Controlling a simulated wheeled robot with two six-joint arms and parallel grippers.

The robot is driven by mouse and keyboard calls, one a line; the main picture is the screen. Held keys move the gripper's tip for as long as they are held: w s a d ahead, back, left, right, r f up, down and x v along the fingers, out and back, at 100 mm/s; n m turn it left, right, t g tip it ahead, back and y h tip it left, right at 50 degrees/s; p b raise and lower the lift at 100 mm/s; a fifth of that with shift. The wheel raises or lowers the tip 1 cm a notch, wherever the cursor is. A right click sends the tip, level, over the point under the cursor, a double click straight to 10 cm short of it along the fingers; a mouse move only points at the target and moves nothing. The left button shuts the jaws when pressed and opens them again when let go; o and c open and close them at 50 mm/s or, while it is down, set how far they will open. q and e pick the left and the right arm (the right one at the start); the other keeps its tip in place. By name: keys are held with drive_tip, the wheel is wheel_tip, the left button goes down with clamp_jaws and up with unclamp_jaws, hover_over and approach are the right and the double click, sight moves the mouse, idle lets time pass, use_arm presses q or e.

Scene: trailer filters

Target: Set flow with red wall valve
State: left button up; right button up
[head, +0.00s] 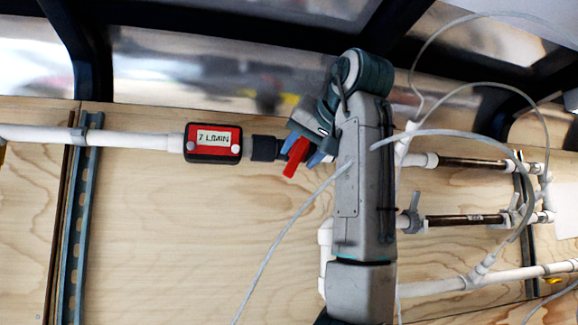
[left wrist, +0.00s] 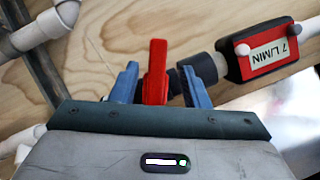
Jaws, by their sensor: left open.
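The red valve handle (head: 296,157) sticks out from the white pipe run on the wooden wall. In the left wrist view the red handle (left wrist: 155,72) stands between the two blue fingers of my left gripper (left wrist: 158,85), with a gap on each side. My left gripper (head: 305,149) is open around the handle. The valve body is mostly hidden behind the gripper. A red and black flow meter (head: 213,142) left of the valve reads "7 L/MIN"; it also shows in the left wrist view (left wrist: 262,52). My right gripper is not in view.
A white pipe (head: 120,139) runs left from the meter. A grey slotted metal rail (head: 80,220) stands upright at left. Dark filter tubes (head: 470,163) and loose clear hoses are at right, behind and beside my arm. The wooden wall below the meter is clear.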

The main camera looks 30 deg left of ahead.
sight(294, 164)
use_arm(q)
drive_tip(key=p+x, duration=0.1)
drive_tip(key=x, duration=0.5)
drive_tip(key=shift+w+a+p, duration=0.1)
drive_tip(key=shift+w+p, duration=0.2)
drive_tip(key=shift+a+f, duration=0.25)
drive_tip(key=shift+a, duration=0.05)
drive_tip(key=shift+w, duration=0.1)
clamp_jaws()
